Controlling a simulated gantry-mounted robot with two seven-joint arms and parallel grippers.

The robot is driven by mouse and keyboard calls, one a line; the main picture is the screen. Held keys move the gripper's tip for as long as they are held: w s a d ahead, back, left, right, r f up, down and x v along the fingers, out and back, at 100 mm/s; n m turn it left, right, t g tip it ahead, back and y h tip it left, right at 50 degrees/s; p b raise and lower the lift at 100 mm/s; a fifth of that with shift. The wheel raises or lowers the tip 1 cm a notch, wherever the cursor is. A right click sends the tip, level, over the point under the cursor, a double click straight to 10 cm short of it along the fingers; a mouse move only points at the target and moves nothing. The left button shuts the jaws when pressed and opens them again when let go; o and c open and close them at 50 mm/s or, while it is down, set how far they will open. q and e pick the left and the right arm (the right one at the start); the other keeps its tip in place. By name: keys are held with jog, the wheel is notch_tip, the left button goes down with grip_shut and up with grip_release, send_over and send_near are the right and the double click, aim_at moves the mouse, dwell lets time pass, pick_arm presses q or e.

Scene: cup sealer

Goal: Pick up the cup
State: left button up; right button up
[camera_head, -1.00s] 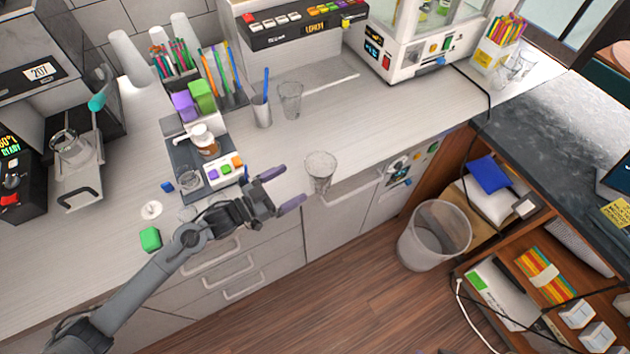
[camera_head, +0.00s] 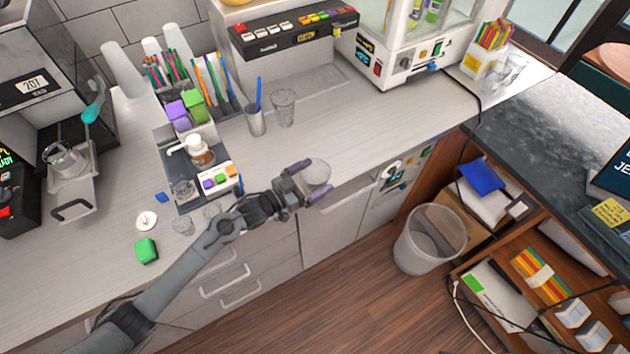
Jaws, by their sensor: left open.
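A clear cup (camera_head: 317,174) stands near the front edge of the counter in the head view. My left gripper (camera_head: 309,179) comes in from the left and is open. Its two purple-tipped fingers lie around the cup, one on the far side and one on the near side. The near finger and part of the gripper hide some of the cup. I cannot tell whether the fingers touch it. My right gripper is not in view.
Another clear cup (camera_head: 283,108) and a cup with a blue straw (camera_head: 256,120) stand farther back. A dispenser tray (camera_head: 186,153) and a green block (camera_head: 146,251) are left. A bin (camera_head: 428,240) stands on the floor. The counter right of the cup is clear.

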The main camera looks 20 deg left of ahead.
pick_arm(q)
jog(key=shift+w+d, duration=0.2)
jog(key=shift+w, duration=0.1)
jog(key=c, duration=0.8)
jog(key=shift+r, duration=0.1)
